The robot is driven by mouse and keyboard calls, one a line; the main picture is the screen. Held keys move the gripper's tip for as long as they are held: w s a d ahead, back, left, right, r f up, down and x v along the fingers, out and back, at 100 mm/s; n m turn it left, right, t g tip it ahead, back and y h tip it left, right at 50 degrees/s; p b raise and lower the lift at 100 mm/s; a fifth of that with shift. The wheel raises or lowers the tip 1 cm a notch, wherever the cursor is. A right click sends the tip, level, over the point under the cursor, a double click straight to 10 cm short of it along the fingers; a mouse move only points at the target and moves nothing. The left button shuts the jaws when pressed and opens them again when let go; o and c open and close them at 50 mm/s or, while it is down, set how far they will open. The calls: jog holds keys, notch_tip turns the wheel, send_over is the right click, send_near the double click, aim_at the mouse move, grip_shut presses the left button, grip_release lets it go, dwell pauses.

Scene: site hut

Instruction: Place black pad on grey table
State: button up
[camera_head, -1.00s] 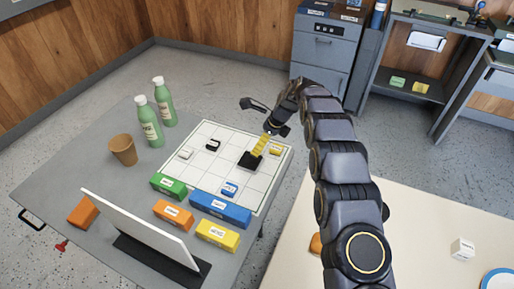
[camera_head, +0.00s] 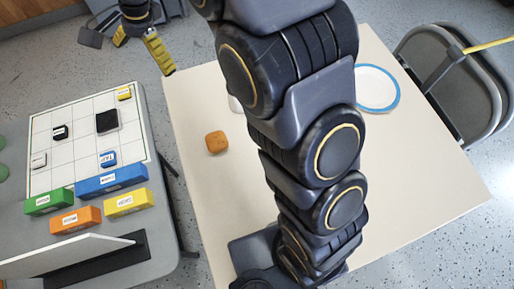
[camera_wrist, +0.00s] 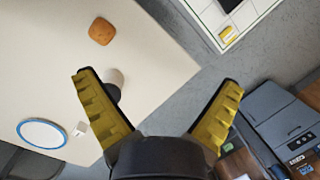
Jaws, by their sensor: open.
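The black pad (camera_head: 107,121) lies flat on the white grid board (camera_head: 75,157), which rests on the grey table (camera_head: 22,225) at the left of the head view. A dark patch at the top edge of the wrist view may be the pad, but I cannot tell. My gripper (camera_wrist: 160,80) has its yellow fingers spread wide with nothing between them. In the head view my gripper (camera_head: 130,54) is at the top left, beyond the board and apart from the pad.
A cream table (camera_head: 220,200) stands right of the grey one, with an orange-brown bun (camera_head: 216,142) and a blue-rimmed plate (camera_head: 376,88). Blue (camera_head: 112,180), green (camera_head: 48,202), orange (camera_head: 75,220) and yellow (camera_head: 127,203) blocks line the board's near side. A folding chair (camera_head: 440,75) is far right.

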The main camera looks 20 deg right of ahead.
jog(key=s+d+r+n+h, duration=0.1)
jog(key=s+d+n, duration=0.2)
jog(key=s, duration=0.6)
jog(key=s+d+r+n+h, duration=0.1)
jog(key=s+d+n, duration=0.2)
jog(key=s+d, duration=0.5)
jog(key=s+d+r+n+g, duration=0.1)
jog(key=s+d+n, duration=0.3)
jog(key=s, duration=0.8)
jog(key=shift+d+r+h, duration=0.4)
jog(key=shift+d+r, duration=0.05)
jog(key=shift+d, duration=0.25)
